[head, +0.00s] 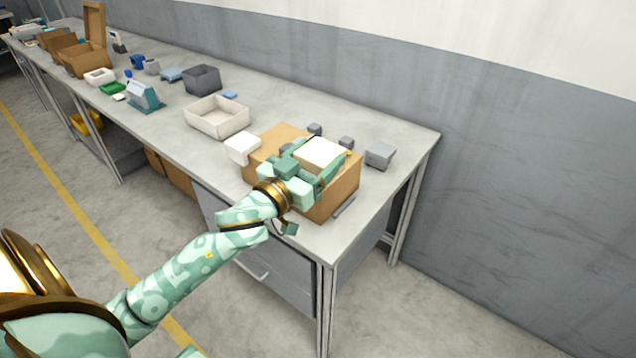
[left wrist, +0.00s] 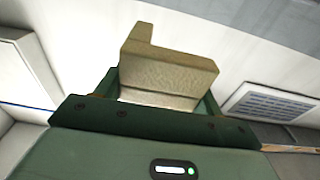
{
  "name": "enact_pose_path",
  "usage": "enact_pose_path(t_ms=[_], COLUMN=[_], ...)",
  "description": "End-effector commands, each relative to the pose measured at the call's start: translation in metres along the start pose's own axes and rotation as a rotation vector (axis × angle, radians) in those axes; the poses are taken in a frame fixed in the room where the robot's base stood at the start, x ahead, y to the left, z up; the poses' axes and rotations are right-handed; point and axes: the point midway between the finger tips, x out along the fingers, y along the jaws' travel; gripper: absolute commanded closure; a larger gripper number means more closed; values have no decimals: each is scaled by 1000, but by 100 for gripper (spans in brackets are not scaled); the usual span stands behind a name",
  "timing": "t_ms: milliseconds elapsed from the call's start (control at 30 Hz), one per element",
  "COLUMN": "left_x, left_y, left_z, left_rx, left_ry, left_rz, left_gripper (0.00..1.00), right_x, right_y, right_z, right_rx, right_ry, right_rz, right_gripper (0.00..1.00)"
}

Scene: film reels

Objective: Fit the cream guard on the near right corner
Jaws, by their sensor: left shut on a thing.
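The cream guard (head: 322,152) is held in my left gripper (head: 305,176), above the right part of a cardboard box (head: 340,193). In the left wrist view the guard (left wrist: 168,72) shows as a block with a raised part at its left, between the green fingers of my left gripper (left wrist: 160,100). My left gripper is shut on it. The gripper and guard hide much of the box top, including its near right corner, so I cannot tell whether the guard touches the box. My right gripper is not in view.
A white block (head: 242,148) is at the box's left end. Small grey pieces (head: 315,129) show behind the box, and a larger grey block (head: 380,156) is at its right. A cream tray (head: 217,117) and a dark bin (head: 202,79) stand farther left on the bench (head: 290,103).

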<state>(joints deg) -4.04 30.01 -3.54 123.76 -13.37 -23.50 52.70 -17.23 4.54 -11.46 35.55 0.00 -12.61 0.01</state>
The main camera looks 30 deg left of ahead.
Motion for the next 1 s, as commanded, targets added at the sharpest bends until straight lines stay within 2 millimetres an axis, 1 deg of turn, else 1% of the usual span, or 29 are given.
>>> enact_pose_path(t_ms=[33,67,100,200,300,433,500,600,700,900,1000], left_x=[12,17,21,30,37,41,46,42,41,41,41], left_y=[-10,-14,-18,-27,-32,-36,-41,-39,-39,-39,-39], left_z=[13,20,33,51,61,68,80,100,106,103,104], left_rx=[6,3,0,0,-1,0,0,-2,-2,-1,-1], left_ry=[-1,-3,-5,-4,-2,-2,-3,-6,-4,-1,-2], left_rz=[-1,-2,-1,-1,0,0,1,1,2,2,1], left_gripper=[58,58,58,58,58,58,58,58,58,58,58], right_x=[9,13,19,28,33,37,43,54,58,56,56], right_y=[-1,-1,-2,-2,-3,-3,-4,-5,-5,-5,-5], right_z=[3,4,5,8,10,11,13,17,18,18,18], right_rx=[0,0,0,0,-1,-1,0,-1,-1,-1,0], right_ry=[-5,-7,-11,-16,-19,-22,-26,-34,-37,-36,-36], right_rz=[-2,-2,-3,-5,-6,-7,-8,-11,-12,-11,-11], right_gripper=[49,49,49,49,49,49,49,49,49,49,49])
